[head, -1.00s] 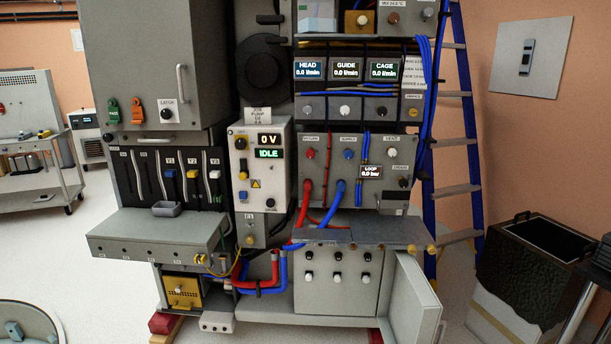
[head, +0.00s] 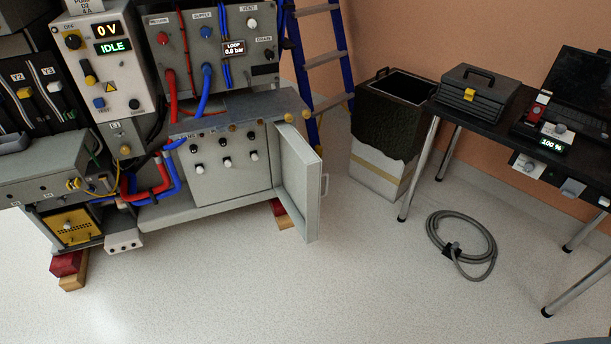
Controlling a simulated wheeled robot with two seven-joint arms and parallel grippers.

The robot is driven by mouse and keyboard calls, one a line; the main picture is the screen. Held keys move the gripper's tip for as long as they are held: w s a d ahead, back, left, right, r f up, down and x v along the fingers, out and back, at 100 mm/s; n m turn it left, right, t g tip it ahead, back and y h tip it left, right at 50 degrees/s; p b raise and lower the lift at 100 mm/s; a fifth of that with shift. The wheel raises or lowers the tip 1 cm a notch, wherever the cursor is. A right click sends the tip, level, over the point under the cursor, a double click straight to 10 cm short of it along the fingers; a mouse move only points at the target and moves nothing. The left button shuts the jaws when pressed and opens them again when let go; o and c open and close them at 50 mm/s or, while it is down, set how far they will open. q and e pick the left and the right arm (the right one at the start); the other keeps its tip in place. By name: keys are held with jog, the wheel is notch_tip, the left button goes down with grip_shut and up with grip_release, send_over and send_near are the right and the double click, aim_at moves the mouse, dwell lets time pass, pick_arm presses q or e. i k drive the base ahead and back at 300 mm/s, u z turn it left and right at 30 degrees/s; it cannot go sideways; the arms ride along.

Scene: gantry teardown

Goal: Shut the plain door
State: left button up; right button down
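The plain door (head: 298,184) is a light grey panel hinged at the right side of the gantry's lower cabinet. It stands open, swung out toward the front right, with a small handle (head: 325,187) on its right edge. The opening beside it shows a grey panel (head: 228,163) with several black and white knobs. Neither of my grippers shows in the head view.
A grey shelf (head: 245,110) juts out above the door. A coiled grey hose (head: 462,245) lies on the floor. The floor (head: 330,290) in front is clear.

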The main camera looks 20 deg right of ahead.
aim_at(297, 169)
jog(key=z, duration=0.9)
jog(key=k, duration=1.2)
jog(key=z, duration=1.1)
jog(key=i, duration=2.8)
jog(key=u, duration=1.85)
jog(key=i, duration=0.95)
jog(key=u, duration=0.35)
jog(key=k, duration=0.7)
jog(key=i, duration=0.3)
jog(key=u, duration=0.05)
